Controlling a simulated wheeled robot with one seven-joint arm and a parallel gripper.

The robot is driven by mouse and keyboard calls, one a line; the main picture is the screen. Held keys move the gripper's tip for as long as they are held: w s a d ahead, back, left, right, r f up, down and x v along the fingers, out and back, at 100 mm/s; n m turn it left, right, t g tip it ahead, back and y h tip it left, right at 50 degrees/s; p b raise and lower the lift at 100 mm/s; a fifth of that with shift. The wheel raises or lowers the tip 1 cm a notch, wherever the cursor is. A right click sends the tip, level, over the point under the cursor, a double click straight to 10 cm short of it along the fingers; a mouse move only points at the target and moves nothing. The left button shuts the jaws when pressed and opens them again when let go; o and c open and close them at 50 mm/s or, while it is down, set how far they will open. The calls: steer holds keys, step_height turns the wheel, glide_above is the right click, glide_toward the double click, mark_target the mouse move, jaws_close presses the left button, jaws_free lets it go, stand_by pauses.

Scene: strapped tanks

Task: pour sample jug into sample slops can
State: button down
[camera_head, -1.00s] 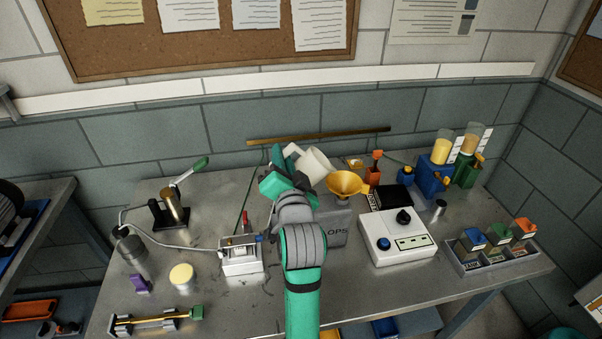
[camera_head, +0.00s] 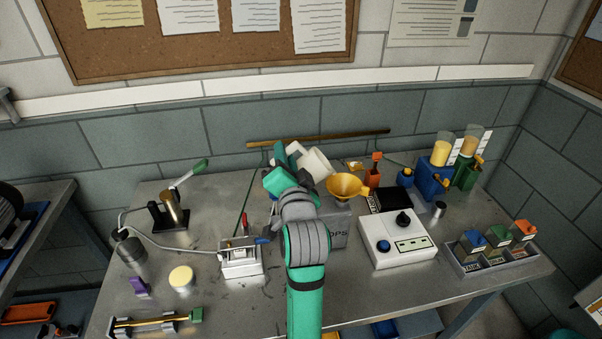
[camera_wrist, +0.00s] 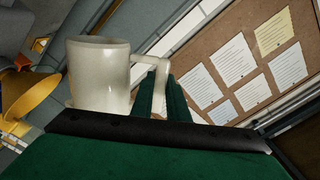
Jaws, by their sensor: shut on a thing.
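The sample jug (camera_head: 316,163) is a translucent whitish jug, tilted to the right with its mouth towards a yellow funnel (camera_head: 347,186). My gripper (camera_head: 281,167) is shut on the jug's handle, left of the funnel. In the wrist view the jug (camera_wrist: 99,75) and its handle show beyond the green fingers (camera_wrist: 175,100), with part of the funnel (camera_wrist: 22,95) at the left edge. I cannot see any liquid stream.
A white instrument box (camera_head: 397,240) stands right of the can, with an orange bottle (camera_head: 374,170) behind it. A small clamp device (camera_head: 240,260) stands left of the can. A compartment tray (camera_head: 498,252) lies at the right. The front middle of the bench is mostly clear.

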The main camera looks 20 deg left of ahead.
stand_by(0.8)
steer(key=shift+w+d+r+m, duration=0.25)
steer(key=shift+d+r+m, duration=0.1)
steer(key=shift+r+m, duration=0.2)
steer(key=shift+r, duration=0.15)
stand_by(2.8)
steer(key=shift+w+d+r+m, duration=0.2)
steer(key=shift+d+r+m, duration=0.15)
steer(key=shift+r+m, duration=0.1)
stand_by(3.2)
